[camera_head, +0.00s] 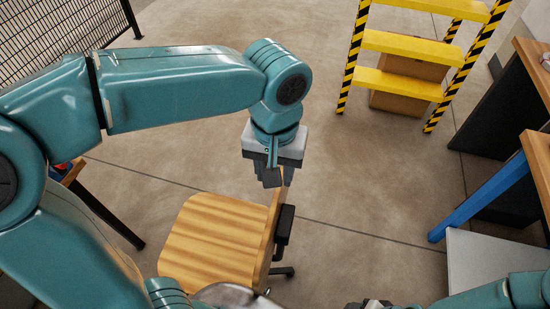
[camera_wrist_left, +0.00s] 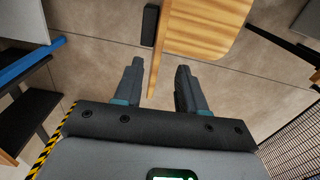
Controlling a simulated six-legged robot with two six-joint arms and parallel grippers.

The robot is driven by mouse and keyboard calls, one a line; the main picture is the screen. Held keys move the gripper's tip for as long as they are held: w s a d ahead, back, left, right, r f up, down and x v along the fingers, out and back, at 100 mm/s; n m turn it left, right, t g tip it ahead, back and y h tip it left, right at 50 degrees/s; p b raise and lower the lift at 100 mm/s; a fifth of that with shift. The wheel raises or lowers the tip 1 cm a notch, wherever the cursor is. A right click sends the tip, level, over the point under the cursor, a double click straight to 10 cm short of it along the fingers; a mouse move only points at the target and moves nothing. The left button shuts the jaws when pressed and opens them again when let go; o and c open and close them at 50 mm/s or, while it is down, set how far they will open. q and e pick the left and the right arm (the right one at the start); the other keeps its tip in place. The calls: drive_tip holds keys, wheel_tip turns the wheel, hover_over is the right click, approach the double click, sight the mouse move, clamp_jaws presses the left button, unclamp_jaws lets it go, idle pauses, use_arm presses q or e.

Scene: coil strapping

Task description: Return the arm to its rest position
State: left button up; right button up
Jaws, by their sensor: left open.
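My left arm reaches in from the left in the head view. Its gripper (camera_head: 272,178) points down at the top of a wooden chair (camera_head: 212,238). In the left wrist view my left gripper (camera_wrist_left: 157,72) has its two fingers apart with nothing held. The thin edge of the chair's wooden back (camera_wrist_left: 158,52) shows in line with the gap between them; I cannot tell how far below it is. Part of my right arm (camera_head: 525,290) shows at the bottom right; dark parts at the bottom edge may be its gripper, mostly cut off.
Yellow steps (camera_head: 395,82) with striped rails stand at the back right, a cardboard box (camera_head: 400,100) behind them. A workbench with a blue leg (camera_head: 485,200) is at the right. A black mesh fence (camera_head: 50,30) is at the upper left. The concrete floor (camera_head: 350,180) between is clear.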

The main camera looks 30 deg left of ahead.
use_arm(q)
drive_tip(key=shift+r, duration=1.15)
drive_tip(key=shift+d, duration=0.1)
